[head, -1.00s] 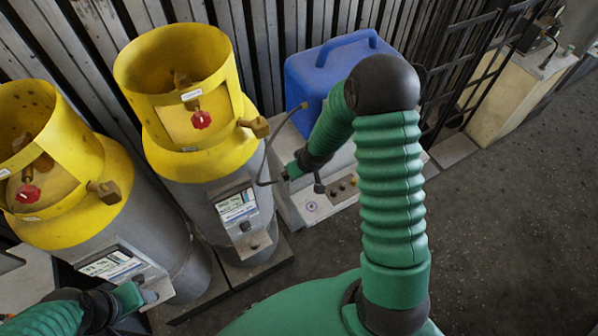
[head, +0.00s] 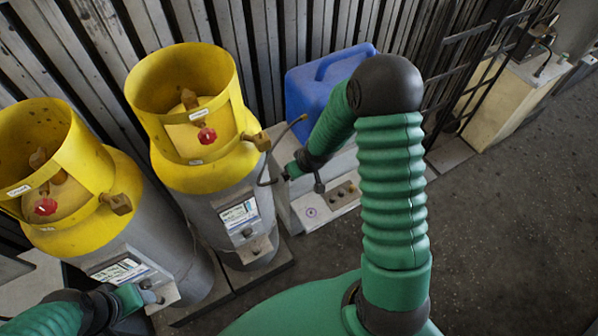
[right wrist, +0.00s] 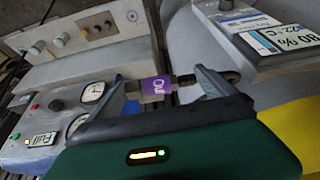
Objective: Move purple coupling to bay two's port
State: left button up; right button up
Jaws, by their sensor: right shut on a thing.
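The purple coupling (right wrist: 157,88) has a white mark and shows in the right wrist view, between the two fingers of my right gripper (right wrist: 163,88). That gripper is shut on it. In the head view my right gripper (head: 279,178) is beside the right grey cylinder (head: 235,222), and the coupling cannot be made out there. Each cylinder has a front panel with a label and a small fitting; the right one's fitting (head: 256,245) shows. I cannot tell which is bay two's port. My left gripper (head: 145,294) is at the left cylinder's panel (head: 125,272); its jaws are unclear.
A thin hose with a brass end (head: 302,118) curves beside the right cylinder. A control box (head: 325,207) with knobs and a purple mark stands right of it, near a blue jerrycan (head: 310,90). Gauges (right wrist: 92,91) show in the wrist view. The floor at right is clear.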

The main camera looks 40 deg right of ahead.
notch_tip(320, 180, up, 21)
jog(key=p, duration=1.3)
jog(key=shift+f, duration=0.15)
dwell(1.2)
jog(key=shift+f, duration=0.1)
